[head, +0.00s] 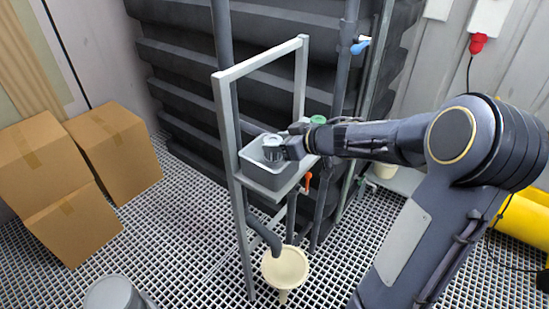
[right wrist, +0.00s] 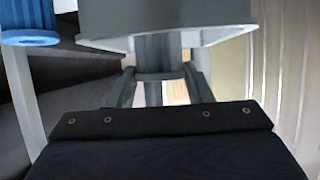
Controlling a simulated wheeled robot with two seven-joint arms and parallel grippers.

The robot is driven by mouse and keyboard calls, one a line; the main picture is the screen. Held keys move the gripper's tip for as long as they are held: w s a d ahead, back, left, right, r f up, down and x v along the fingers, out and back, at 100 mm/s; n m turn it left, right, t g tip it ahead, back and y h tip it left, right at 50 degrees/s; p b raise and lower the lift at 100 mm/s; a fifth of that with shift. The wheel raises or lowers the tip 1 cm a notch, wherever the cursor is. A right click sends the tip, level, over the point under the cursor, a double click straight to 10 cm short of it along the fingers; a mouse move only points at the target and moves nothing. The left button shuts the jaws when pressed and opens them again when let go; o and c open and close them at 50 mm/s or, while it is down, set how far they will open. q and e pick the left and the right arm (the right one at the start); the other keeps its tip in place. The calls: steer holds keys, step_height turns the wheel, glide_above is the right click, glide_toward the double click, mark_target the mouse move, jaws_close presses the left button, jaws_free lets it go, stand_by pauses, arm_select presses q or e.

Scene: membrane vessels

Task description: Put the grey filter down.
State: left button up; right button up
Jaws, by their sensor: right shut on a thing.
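My right gripper (head: 284,148) reaches in from the right and is shut on the grey filter (head: 270,147), a small grey cylinder-like piece. It holds the filter over the grey basin (head: 273,182) set in the light grey metal stand. I cannot tell whether the filter touches the basin. In the right wrist view the grey filter (right wrist: 165,18) fills the top middle, beyond the dark fingers (right wrist: 155,92), and its far side is hidden. My left gripper is not in view.
The stand's upright frame (head: 222,130) rises left of the basin. A green round thing (head: 318,119) is behind my gripper. A cream funnel (head: 285,268) is below. Cardboard boxes (head: 75,225) stand left. A blue ribbed knob (right wrist: 30,22) shows in the wrist view. Grating floor between is clear.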

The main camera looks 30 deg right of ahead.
mark_target(278, 155)
steer(key=shift+a+f, duration=0.2)
steer(key=shift+f, duration=0.1)
steer(key=shift+w+a+f+b, duration=0.15)
steer(key=shift+f+b, duration=0.3)
steer(key=shift+f, duration=0.45)
steer(key=shift+a+f+b, duration=0.15)
steer(key=shift+f+b, duration=0.3)
steer(key=shift+f, duration=0.45)
steer(key=shift+f, duration=0.3)
steer(key=o, duration=1)
steer(key=shift+r, duration=0.1)
